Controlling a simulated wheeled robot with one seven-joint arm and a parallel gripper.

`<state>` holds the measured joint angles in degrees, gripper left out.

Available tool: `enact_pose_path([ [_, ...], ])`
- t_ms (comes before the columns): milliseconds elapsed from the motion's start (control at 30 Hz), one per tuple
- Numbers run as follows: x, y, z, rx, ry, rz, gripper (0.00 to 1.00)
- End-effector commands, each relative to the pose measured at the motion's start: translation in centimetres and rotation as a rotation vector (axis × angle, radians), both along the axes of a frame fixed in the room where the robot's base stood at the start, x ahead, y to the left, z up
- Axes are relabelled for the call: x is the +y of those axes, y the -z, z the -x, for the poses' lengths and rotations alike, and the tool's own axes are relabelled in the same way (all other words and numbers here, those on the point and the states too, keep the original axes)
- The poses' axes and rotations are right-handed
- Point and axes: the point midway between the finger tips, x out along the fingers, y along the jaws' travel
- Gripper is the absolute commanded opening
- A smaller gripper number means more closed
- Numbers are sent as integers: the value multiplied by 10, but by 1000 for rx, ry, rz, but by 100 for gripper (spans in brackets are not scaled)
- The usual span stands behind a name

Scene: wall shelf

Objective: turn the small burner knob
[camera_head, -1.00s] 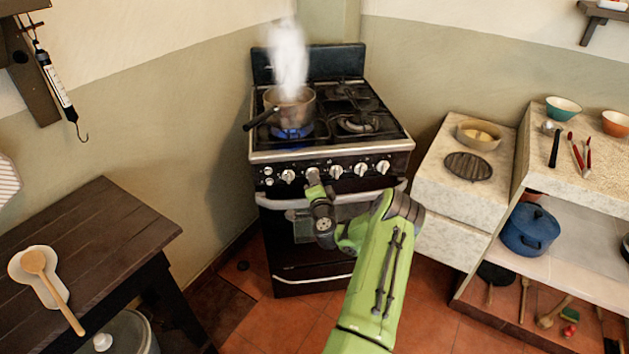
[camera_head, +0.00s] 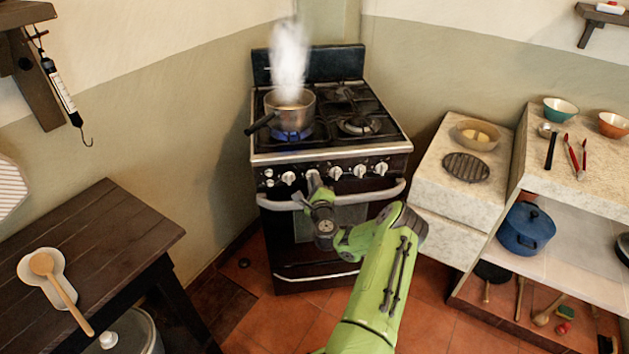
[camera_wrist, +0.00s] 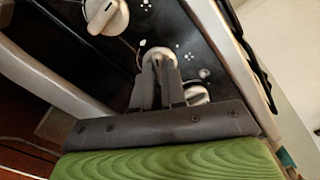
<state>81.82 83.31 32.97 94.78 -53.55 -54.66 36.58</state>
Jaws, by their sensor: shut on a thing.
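The stove (camera_head: 331,155) has a row of white knobs along its dark front panel. My gripper (camera_head: 312,176) is at that panel, just right of the leftmost large knob (camera_head: 288,178), and hides the knob it meets. In the wrist view my gripper (camera_wrist: 158,64) is shut on a small white knob (camera_wrist: 159,53), with a fingertip on each side of it. A larger white knob (camera_wrist: 106,14) is at the upper left there, and another knob (camera_wrist: 197,94) is partly hidden behind the fingers. How far the held knob is turned cannot be told.
A steaming pot (camera_head: 290,108) stands over a blue flame on the front left burner, its handle pointing left. The oven handle (camera_head: 355,198) runs just below the knobs. A dark table (camera_head: 110,235) is at left, and a stone counter (camera_head: 455,190) at right.

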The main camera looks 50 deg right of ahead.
Motion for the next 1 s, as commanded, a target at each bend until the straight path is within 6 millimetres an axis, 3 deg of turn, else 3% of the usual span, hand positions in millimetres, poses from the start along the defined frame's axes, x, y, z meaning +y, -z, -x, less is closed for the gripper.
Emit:
enact_pose_path([
  [1000,1,2,0,-616,3,-642,0],
])
